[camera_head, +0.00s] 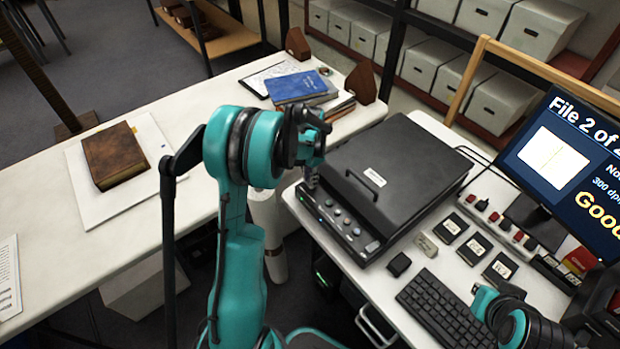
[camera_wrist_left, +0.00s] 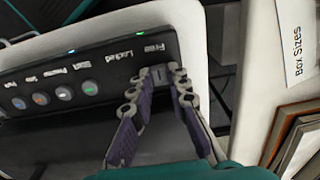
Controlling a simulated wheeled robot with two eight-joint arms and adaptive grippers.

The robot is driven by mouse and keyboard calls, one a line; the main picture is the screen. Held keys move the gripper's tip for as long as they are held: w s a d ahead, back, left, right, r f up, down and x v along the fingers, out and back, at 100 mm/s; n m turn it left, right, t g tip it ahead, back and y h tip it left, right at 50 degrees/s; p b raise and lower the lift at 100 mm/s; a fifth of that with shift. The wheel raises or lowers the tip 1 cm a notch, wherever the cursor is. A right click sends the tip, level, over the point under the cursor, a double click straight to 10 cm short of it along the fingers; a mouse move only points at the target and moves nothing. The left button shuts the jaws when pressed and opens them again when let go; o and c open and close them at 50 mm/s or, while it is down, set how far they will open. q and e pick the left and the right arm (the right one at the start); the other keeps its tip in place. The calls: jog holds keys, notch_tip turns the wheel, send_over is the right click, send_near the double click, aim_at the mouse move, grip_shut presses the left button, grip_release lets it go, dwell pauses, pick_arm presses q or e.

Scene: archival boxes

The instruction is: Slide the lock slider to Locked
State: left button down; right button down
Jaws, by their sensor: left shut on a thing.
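The scanner (camera_head: 395,185) is a dark flat box with a closed lid on the white desk. Its front panel bears round buttons and a slot with the words Free and Locked, legible in the left wrist view. The lock slider (camera_wrist_left: 159,74) is a small grey piece at the Free end of the panel, between my left fingertips. My left gripper (camera_head: 312,178) reaches down to the scanner's front left corner; in the left wrist view its fingers (camera_wrist_left: 167,80) are closed on the slider. In the head view the slider is hidden by the gripper. My right gripper's fingers do not show.
A keyboard (camera_head: 446,310), a small black block (camera_head: 398,264) and several labelled cards lie right of the scanner. A monitor (camera_head: 570,160) stands behind them. On the left table are a brown book (camera_head: 115,155) and a blue book (camera_head: 300,87). A gap separates the two tables.

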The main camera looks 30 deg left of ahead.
aim_at(320, 194)
pick_arm(q)
jog(key=d, duration=0.1)
jog(key=s+d, duration=0.1)
jog(key=d, duration=0.2)
jog(key=shift+s+d, duration=0.3)
jog(key=shift+s, duration=0.1)
jog(key=c, duration=1.4)
grip_release()
jog(key=shift+c, duration=0.2)
notch_tip(320, 194, up, 12)
